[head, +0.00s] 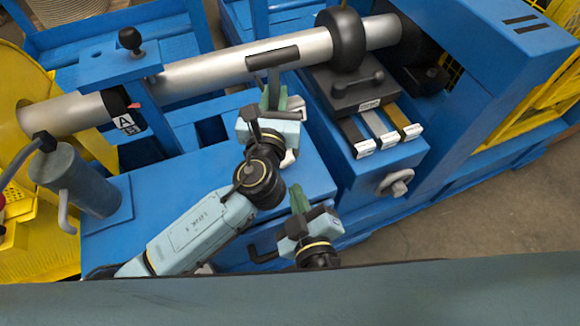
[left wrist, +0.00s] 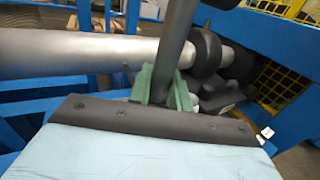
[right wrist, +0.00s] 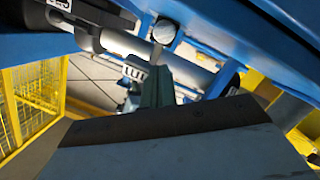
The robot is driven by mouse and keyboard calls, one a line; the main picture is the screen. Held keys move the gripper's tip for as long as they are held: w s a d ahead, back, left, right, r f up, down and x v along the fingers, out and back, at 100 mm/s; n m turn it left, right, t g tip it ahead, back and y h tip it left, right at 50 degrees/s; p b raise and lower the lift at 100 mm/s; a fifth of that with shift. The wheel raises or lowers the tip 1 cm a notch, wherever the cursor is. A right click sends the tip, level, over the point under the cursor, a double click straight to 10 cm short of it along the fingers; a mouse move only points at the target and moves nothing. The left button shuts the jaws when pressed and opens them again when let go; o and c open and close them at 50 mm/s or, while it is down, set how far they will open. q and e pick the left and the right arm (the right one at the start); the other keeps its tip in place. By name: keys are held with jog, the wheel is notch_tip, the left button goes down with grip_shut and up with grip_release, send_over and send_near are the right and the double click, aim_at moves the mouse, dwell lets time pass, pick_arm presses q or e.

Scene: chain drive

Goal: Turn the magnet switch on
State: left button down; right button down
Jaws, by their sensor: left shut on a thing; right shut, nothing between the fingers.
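My left gripper (head: 272,97) is shut on the stem of a dark T-shaped piece (head: 272,57), whose crossbar is in front of the long silver shaft. In the left wrist view the stem (left wrist: 178,40) rises from between the green fingers (left wrist: 163,85). My right gripper (head: 298,200) is shut and empty, lower in the head view, over the front of the blue machine. No part is readably marked as the magnet switch. A dark block (head: 340,92) with a small lever (head: 358,84) sits right of my left gripper; its label is too small to read.
The silver shaft (head: 230,68) crosses the blue machine and carries a black wheel (head: 342,40). Silver and gold bars (head: 380,127) and a grey handwheel (head: 396,182) are at the right. A grey cylinder (head: 75,178) stands at the left. Floor (head: 480,195) is clear at lower right.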

aim_at(294, 159)
jog(key=x, duration=0.9)
jog(key=shift+w+f, duration=0.1)
jog(key=shift+w, duration=0.3)
jog(key=shift+d+f+m, duration=0.25)
jog(key=shift+d+m, duration=0.1)
jog(key=shift+m, duration=0.05)
jog(key=shift+w+d+f+m, duration=0.1)
jog(key=shift+d+f+m, duration=0.1)
jog(key=shift+m, duration=0.2)
jog(key=m, duration=0.1)
jog(key=d+m+g+y, duration=0.1)
jog(key=m, duration=0.1)
jog(key=shift+w+f, duration=0.1)
jog(key=shift+f, duration=0.2)
jog(key=shift+d+f, duration=0.1)
jog(key=shift+d, duration=0.05)
dwell(0.4)
jog(key=r+v, duration=0.1)
jog(key=v, duration=0.9)
jog(key=shift+y, duration=0.4)
